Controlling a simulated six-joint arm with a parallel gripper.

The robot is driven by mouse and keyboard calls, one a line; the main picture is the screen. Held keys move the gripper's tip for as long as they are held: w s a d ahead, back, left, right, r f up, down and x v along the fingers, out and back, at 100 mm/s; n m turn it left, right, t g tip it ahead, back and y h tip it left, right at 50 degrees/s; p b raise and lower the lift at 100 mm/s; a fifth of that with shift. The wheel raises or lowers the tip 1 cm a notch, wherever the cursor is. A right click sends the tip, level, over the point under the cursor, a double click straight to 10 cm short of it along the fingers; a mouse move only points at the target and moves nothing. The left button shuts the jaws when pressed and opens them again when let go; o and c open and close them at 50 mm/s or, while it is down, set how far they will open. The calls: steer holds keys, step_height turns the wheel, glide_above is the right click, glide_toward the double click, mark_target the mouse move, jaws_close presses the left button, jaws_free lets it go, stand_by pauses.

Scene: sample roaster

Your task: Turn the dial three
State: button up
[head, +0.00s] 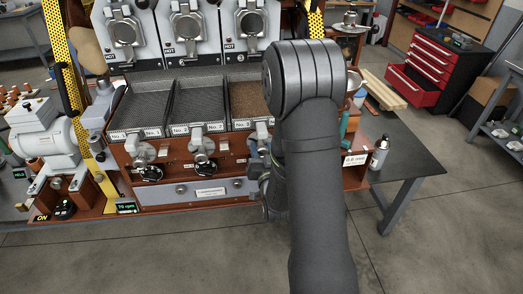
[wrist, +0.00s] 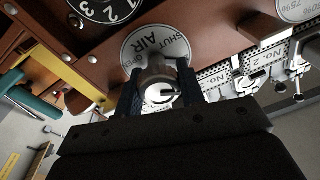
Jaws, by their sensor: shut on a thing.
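In the wrist view, a grey knob with a dark pointer line, the air dial (wrist: 162,91), stands before a round plate marked SHUT, AIR and OPEN (wrist: 152,45). My gripper (wrist: 163,88) has one dark finger on each side of it and is shut on it. A black numbered dial (wrist: 97,8) shows in part at the upper left. In the head view my gripper (head: 262,165) is at the brown front panel below the third tray (head: 248,100). My arm hides most of it and the dial there.
The No. 1 (head: 142,105) and No. 2 (head: 197,100) trays sit to the left, with black dials (head: 151,173) and valve handles below. A teal-handled tool (wrist: 32,98) and a brown bracket (wrist: 262,28) flank the held knob. A bottle (head: 378,153) stands at the right.

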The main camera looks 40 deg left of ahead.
steer(key=m, duration=0.5)
steer(key=shift+h, duration=0.3)
steer(key=m, duration=0.4)
steer(key=shift+d+t, duration=0.1)
steer(key=shift+t, duration=0.3)
steer(key=m+h, duration=0.1)
steer(key=m, duration=0.7)
steer(key=shift+f, duration=0.1)
steer(key=m, duration=0.3)
steer(key=shift+m+h, duration=0.4)
steer(key=m, duration=0.4)
steer(key=shift+m, duration=0.3)
steer(key=m, duration=0.3)
steer(key=shift+m, duration=2.3)
steer(key=o, duration=1)
